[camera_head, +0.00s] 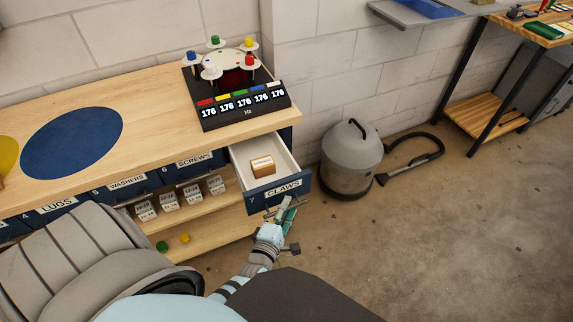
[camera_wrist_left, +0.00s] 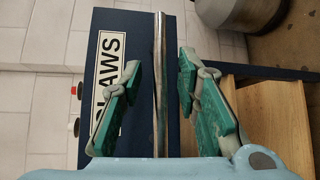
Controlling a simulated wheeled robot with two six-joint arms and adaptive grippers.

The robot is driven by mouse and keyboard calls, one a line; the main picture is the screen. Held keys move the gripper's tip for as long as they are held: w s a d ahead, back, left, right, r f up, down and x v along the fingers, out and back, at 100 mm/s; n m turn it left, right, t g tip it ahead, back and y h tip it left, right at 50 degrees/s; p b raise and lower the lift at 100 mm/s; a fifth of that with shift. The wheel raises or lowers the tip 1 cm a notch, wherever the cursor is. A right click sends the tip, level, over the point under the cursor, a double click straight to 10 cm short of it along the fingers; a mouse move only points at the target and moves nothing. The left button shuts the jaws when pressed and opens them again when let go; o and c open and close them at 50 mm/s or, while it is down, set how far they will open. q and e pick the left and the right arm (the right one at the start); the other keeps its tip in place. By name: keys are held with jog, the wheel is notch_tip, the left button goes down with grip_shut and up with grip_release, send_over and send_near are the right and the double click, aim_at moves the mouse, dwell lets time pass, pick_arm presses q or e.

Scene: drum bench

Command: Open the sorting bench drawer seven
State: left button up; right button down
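Drawer seven (camera_head: 279,196) is the blue-fronted drawer labelled CLAWS at the right end of the bench. It stands pulled out, with a small tan box (camera_head: 262,166) inside. My left gripper (camera_head: 286,207) is at the drawer's front. In the left wrist view, the drawer front (camera_wrist_left: 138,25) carries a metal bar handle (camera_wrist_left: 160,90). The green fingers of my left gripper (camera_wrist_left: 158,68) stand apart, one on each side of the bar, with visible gaps. The fingers look open around the handle, not closed on it. My right gripper is not in view.
The bench top (camera_head: 160,85) holds a black display stand (camera_head: 240,105) with coloured pieces. Other closed drawers, such as SCREWS (camera_head: 194,160), run leftward above a shelf of small boxes (camera_head: 170,201). A grey vacuum (camera_head: 350,158) stands on the floor to the right. Floor in front is clear.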

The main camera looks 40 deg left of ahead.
pick_arm(q)
jog(key=v, duration=0.7)
jog(key=shift+s, duration=0.2)
jog(key=shift+d, duration=0.15)
